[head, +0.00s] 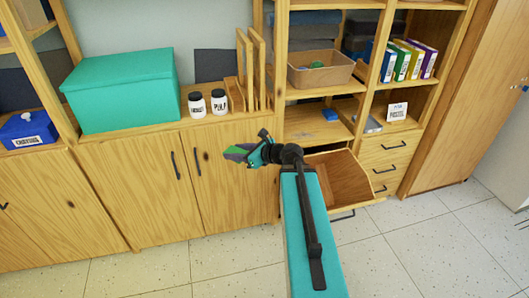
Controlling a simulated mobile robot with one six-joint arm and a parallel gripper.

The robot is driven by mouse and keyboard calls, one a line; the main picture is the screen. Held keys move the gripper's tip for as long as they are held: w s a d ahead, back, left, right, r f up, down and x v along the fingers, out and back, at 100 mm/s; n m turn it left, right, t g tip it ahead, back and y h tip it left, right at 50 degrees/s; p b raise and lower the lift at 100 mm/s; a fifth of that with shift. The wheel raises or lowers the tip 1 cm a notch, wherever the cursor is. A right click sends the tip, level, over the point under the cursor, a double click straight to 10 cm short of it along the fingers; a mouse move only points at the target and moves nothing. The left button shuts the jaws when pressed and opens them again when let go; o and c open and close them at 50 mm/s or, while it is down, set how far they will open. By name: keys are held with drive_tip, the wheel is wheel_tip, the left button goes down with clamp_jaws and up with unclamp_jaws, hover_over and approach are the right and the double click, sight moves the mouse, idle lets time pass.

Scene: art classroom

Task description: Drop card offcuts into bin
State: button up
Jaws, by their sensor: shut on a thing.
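My gripper (252,153) is in the middle of the head view, at the end of my arm, in front of the wooden cupboard doors. It is shut on card offcuts (236,152), which show as a small green and greyish-purple piece sticking out to the left. The gripper and card are in the air, left of an open drawer. How many pieces there are is too small to tell. I see no container that is clearly the bin.
The open wooden drawer (341,178) juts out below the shelves and looks empty where visible. A teal box (125,90), two jars (197,105) and a blue box (28,130) stand on the counter. A shelf holds a wooden tray (320,75). The floor is clear.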

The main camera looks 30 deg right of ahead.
drive_tip(key=s+a+r+n+g+y, duration=0.1)
drive_tip(key=a+n+g+y, duration=0.1)
drive_tip(key=a, duration=0.8)
drive_tip(key=s+a+r+n+g+y, duration=0.1)
drive_tip(key=s+a+n+g+y, duration=0.1)
drive_tip(key=a, duration=0.8)
drive_tip(key=shift+r+n+g+y, duration=0.35)
drive_tip(key=shift+n+y, duration=0.45)
drive_tip(key=shift+n, duration=0.3)
drive_tip(key=shift+s+d, duration=0.1)
